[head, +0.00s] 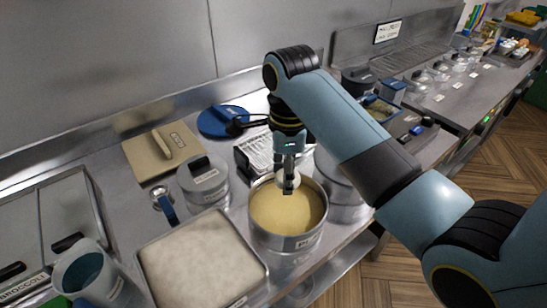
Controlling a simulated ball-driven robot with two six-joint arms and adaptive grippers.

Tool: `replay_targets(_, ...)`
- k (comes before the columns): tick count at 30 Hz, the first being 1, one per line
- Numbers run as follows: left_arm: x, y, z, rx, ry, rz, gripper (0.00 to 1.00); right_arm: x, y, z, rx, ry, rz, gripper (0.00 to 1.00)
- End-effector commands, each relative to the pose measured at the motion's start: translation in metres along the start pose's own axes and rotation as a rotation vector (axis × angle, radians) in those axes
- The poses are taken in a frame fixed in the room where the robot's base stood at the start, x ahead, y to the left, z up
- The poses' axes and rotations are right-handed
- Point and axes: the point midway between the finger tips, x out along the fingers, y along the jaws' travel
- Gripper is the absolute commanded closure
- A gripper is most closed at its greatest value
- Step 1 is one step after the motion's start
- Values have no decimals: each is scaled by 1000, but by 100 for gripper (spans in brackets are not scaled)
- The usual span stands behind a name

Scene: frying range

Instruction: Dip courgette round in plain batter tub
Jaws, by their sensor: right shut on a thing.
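The batter tub (300,240) is a round metal tub filled with yellow batter, standing near the counter's front edge. The label on its front is too small to read fully. My right gripper (288,186) points straight down over the back part of this tub. It is shut on a pale courgette round (286,179), held above or at the batter surface; I cannot tell whether it touches the batter. The gripper's fingers hide part of the round. My left gripper is not in view.
A tray of pale flour (203,262) stands left of the tub, with a lidded metal pot (203,183) behind it. Another metal tub (345,195) stands close on the right, partly behind my arm. A beige lid (161,150) and blue lid (228,121) lie at the back.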

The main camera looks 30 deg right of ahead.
Motion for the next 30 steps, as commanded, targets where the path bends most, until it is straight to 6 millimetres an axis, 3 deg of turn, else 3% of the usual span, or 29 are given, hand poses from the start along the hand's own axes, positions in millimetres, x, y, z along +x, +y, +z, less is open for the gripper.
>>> replay_targets(6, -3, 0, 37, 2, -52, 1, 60, 19, 1, 0, 0, 1, 3, 71)
replay_targets(9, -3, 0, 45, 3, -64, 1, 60, 32, 1, 0, 0, 1, 3, 71)
replay_targets(14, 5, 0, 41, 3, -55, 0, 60, 55, 0, 0, 0, 0, 1, 71)
replay_targets(21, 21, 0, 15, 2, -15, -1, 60, 88, 1, 0, 0, 1, 1, 71)
replay_targets(30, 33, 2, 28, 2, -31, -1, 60, 116, 0, 0, 0, 1, 1, 71)
